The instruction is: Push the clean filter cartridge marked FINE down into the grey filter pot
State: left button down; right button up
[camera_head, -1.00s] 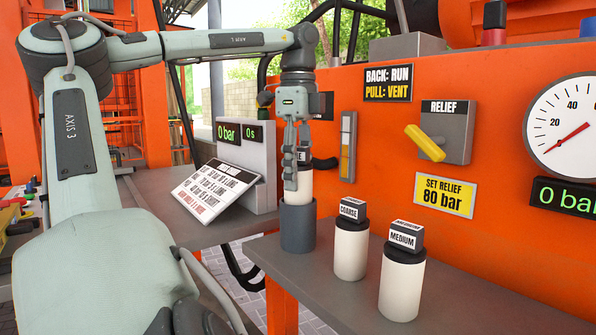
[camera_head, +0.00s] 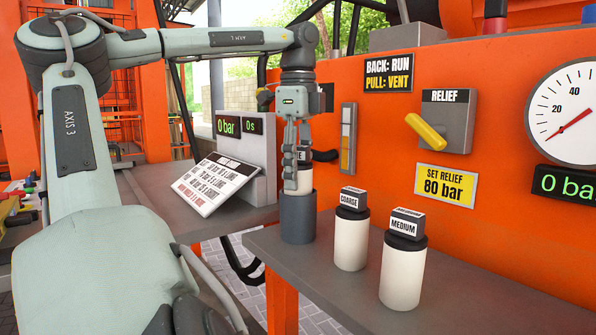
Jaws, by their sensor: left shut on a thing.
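The grey filter pot (camera_head: 298,222) stands upright on the near grey bench, left of the other cartridges. A white cartridge (camera_head: 305,181) stands upright in its mouth, with its upper part showing above the rim. Its label is mostly covered by my fingers; only the end of the word shows, so I cannot read it in full. My left gripper (camera_head: 291,181) comes from above and is shut on this cartridge, with its fingertips just above the pot's rim. My right gripper is not in view.
Cartridges marked COARSE (camera_head: 351,241) and MEDIUM (camera_head: 403,275) stand on the bench (camera_head: 330,285) right of the pot. Behind are a display box (camera_head: 245,155) with a sloped sign (camera_head: 215,186), and an orange panel with a yellow relief lever (camera_head: 426,132) and a gauge (camera_head: 566,112).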

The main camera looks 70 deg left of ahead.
pick_arm(q)
jog(key=shift+f+b, duration=0.5)
jog(key=shift+f, duration=0.15)
jog(key=c, duration=0.7)
grip_release()
jog(key=shift+o, duration=0.4)
jog(key=o, duration=0.3)
notch_tip(320, 180, up, 7)
jog(key=p, duration=0.6)
jog(key=shift+r, duration=0.1)
